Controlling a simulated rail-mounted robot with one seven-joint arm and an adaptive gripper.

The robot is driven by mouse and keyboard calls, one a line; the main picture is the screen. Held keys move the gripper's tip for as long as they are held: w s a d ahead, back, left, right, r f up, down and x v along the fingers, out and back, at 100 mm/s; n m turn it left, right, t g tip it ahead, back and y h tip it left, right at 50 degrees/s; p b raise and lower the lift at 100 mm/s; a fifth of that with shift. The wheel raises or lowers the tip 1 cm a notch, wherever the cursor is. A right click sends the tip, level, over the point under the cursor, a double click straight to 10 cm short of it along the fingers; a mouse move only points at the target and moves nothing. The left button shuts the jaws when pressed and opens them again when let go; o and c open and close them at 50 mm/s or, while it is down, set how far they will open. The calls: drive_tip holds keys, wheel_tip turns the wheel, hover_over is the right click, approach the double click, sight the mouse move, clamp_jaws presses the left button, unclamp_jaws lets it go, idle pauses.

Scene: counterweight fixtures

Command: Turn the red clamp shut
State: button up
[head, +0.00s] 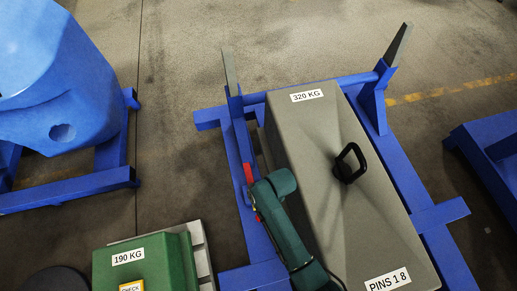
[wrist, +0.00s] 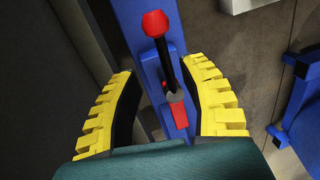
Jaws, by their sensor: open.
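The red clamp (head: 249,173) is on the left blue beam of the frame that holds the 320 KG block. In the wrist view it shows a red knob (wrist: 154,24) on a black lever, with a red part lower on the beam. My gripper (wrist: 160,66) is open, with one yellow ribbed finger on each side of the clamp. The lever runs between the fingers and the knob lies beyond their tips. Whether a finger touches it I cannot tell. In the head view my dark green arm hides the gripper and part of the clamp.
The grey 320 KG block (head: 318,150) with a black handle (head: 349,164) stands right beside my arm. Upright posts rise at the frame's far corners. A green 190 KG block (head: 143,262) is at lower left, and a large blue casting (head: 60,85) at upper left. Floor between them is clear.

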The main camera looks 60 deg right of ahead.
drive_tip(key=f+b, duration=0.1)
drive_tip(key=f, duration=0.2)
drive_tip(key=w+f+b, duration=0.1)
drive_tip(key=f+b, duration=0.1)
drive_tip(key=f, duration=0.1)
drive_tip(key=a+f+b, duration=0.1)
drive_tip(key=f, duration=0.1)
drive_tip(key=shift+w+a+f+b, duration=0.1)
drive_tip(key=shift+w+f+b, duration=0.15)
drive_tip(key=shift+f+b, duration=0.15)
clamp_jaws()
drive_tip(key=shift+s, duration=0.1)
